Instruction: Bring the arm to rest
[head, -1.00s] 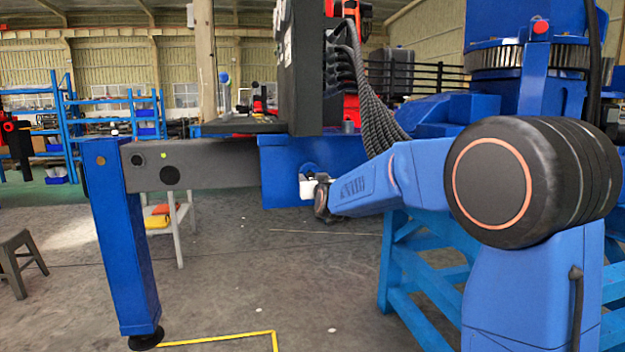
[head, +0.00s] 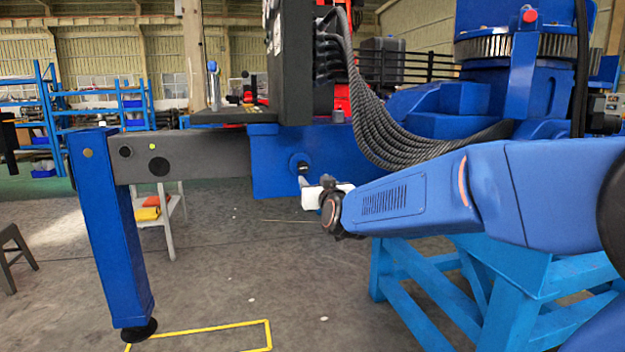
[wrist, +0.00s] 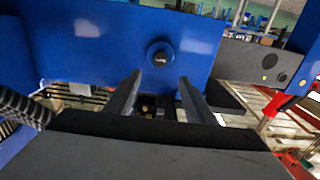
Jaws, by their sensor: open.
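My gripper (wrist: 155,92) shows in the wrist view with its two dark fingers spread apart and nothing between them. Beyond the fingertips is a blue crane panel (wrist: 110,40) with a round dark knob (wrist: 160,54). In the head view my blue arm reaches in from the right, and its white wrist end is near the blue crane body (head: 268,165). The same knob (head: 302,164) shows there just above the wrist end. The fingers are small in the head view, and I cannot tell whether they touch anything.
A grey outrigger beam (head: 190,158) runs left to a blue outrigger leg (head: 108,220) on a dark foot. Black hoses (head: 365,110) hang above my arm. A light-blue stand (head: 480,290) is beneath it. A yellow floor outline (head: 215,328) lies on otherwise open floor.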

